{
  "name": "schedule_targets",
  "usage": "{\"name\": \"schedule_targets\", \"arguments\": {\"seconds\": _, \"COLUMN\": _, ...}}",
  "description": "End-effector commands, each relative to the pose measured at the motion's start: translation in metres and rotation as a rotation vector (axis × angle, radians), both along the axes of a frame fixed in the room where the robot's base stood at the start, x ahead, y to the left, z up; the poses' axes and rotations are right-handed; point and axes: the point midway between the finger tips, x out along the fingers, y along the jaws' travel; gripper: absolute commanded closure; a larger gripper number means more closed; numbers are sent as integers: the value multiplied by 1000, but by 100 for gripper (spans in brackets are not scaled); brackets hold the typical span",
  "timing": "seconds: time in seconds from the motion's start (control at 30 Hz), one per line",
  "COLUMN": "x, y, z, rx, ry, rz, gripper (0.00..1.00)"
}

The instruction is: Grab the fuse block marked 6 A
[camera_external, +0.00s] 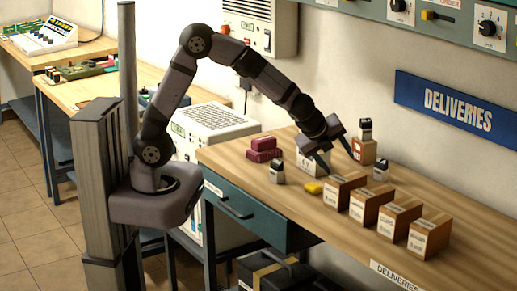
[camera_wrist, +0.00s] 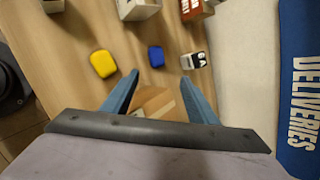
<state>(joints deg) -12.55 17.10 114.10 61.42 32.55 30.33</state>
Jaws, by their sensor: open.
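Small dark-topped blocks with white labels could be fuse blocks, but I cannot read 6 A on any. One block (camera_external: 277,171) stands at the left of the bench, one block (camera_external: 381,169) stands near the wall, and one block (camera_external: 365,130) sits on a brown box (camera_external: 362,151). The wall-side block also shows in the wrist view (camera_wrist: 194,60), its print unreadable. My gripper (camera_external: 340,165) is open and empty, pointing down over the bench. In the wrist view its blue fingers (camera_wrist: 159,78) are spread, with a wooden box (camera_wrist: 155,103) below and between them.
Several labelled wooden boxes (camera_external: 398,219) line the bench's front. A yellow piece (camera_external: 312,187), a blue piece (camera_wrist: 156,56), a white box (camera_external: 308,163) and dark red blocks (camera_external: 264,150) lie nearby.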

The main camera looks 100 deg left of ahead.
Motion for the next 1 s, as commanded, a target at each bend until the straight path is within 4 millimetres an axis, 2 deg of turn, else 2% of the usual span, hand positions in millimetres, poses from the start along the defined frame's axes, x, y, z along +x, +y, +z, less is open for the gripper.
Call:
{"name": "schedule_targets", "arguments": {"seconds": 0.03, "x": 19, "y": 20, "z": -6, "rx": 82, "ry": 24, "rz": -80, "gripper": 47}}
{"name": "schedule_targets", "arguments": {"seconds": 0.2, "x": 78, "y": 76, "z": 2, "rx": 383, "ry": 142, "rz": -365, "gripper": 47}}
{"name": "schedule_targets", "arguments": {"seconds": 0.4, "x": 122, "y": 117, "z": 7, "rx": 661, "ry": 288, "rz": -600, "gripper": 47}}
{"name": "schedule_targets", "arguments": {"seconds": 0.6, "x": 140, "y": 134, "z": 11, "rx": 797, "ry": 374, "rz": -706, "gripper": 47}}
{"name": "schedule_targets", "arguments": {"seconds": 0.77, "x": 143, "y": 136, "z": 11, "rx": 820, "ry": 389, "rz": -726, "gripper": 47}}
{"name": "schedule_targets", "arguments": {"seconds": 1.0, "x": 143, "y": 136, "z": -9, "rx": 817, "ry": 390, "rz": -726, "gripper": 47}}
